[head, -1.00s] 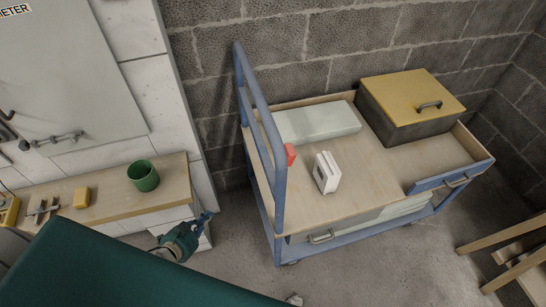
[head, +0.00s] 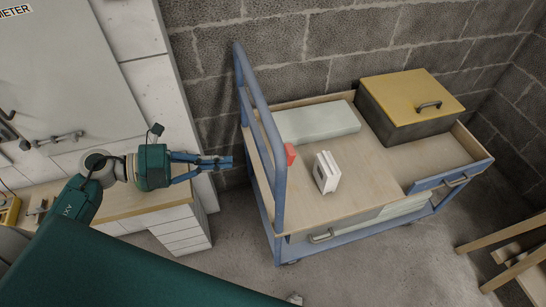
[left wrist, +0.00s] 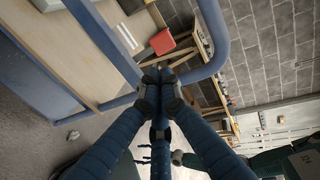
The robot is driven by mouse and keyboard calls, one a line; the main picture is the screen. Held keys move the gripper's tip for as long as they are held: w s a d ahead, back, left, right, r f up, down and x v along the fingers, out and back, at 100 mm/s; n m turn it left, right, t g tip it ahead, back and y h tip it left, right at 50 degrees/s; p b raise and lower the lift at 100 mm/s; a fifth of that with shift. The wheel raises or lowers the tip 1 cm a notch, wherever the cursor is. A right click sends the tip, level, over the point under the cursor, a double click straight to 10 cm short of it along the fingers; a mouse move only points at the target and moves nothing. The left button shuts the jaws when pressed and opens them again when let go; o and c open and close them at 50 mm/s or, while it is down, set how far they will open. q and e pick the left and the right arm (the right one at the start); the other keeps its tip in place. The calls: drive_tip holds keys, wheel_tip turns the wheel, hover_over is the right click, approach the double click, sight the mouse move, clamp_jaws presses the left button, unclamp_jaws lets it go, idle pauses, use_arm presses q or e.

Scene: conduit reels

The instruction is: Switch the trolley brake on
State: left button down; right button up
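The trolley (head: 279,205) is a blue-framed cart with a wooden deck, standing against the block wall. A small red part (head: 291,153) sits at its left end, just inside the blue push handle (head: 247,92). This red part is the only brake-like thing I see. The left wrist view also shows the red part (left wrist: 162,42), beyond my fingertips. My left gripper (head: 231,162) points right, toward the handle, and looks just left of it. Its fingertips (left wrist: 159,88) come together with nothing between them. My right gripper is not in view.
On the trolley are a pale flat box (head: 317,122), a white slotted block (head: 327,172) and a yellow-lidded box (head: 412,100). A workbench (head: 160,210) stands at the left below my left arm. Wooden legs (head: 500,250) stand at the lower right. Floor in front is clear.

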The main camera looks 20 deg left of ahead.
use_arm(q)
drive_tip(key=p+x, duration=0.2)
drive_tip(key=x, duration=1)
drive_tip(key=shift+w+d, duration=0.1)
drive_tip(key=shift+w+d+f+p, duration=0.25)
drive_tip(key=shift+w+d+p, duration=0.1)
drive_tip(key=shift+d, duration=0.2)
